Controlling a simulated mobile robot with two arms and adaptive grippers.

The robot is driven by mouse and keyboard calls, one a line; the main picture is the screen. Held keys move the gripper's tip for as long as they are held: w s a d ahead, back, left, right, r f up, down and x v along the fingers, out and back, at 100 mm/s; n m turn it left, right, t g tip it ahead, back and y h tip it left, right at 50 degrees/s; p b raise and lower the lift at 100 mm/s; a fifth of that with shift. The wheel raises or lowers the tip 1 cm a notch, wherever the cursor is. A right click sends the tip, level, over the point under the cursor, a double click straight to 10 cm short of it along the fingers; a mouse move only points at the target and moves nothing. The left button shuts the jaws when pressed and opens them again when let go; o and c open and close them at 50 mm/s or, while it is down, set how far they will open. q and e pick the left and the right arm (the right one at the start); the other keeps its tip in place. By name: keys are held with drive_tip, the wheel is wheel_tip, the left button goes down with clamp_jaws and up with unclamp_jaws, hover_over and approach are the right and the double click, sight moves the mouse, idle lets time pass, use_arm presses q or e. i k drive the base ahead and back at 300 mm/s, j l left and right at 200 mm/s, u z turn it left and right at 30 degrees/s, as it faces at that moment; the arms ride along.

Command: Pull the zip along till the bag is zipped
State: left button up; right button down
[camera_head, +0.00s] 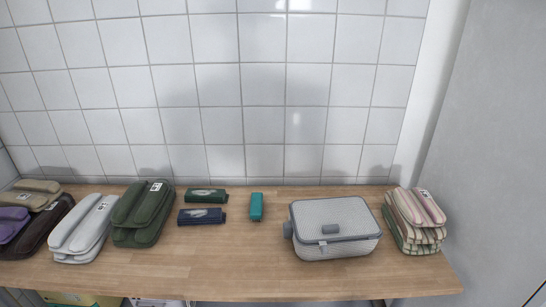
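A grey woven bag (334,223), box-shaped with a darker trim line around its top, lies on the right part of the wooden counter. The zip pull cannot be made out surely, and I cannot tell how far the zip is closed. Neither of my grippers is in view.
The wooden counter (240,262) is clear in front of the bag. Striped folded cloths (416,216) stand close on its right. A teal packet (256,206), small green (205,195) and navy (201,216) packets, and green (143,212) and white (84,229) stacks lie left.

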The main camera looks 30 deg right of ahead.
sight(322, 247)
drive_tip(key=z, duration=1.35)
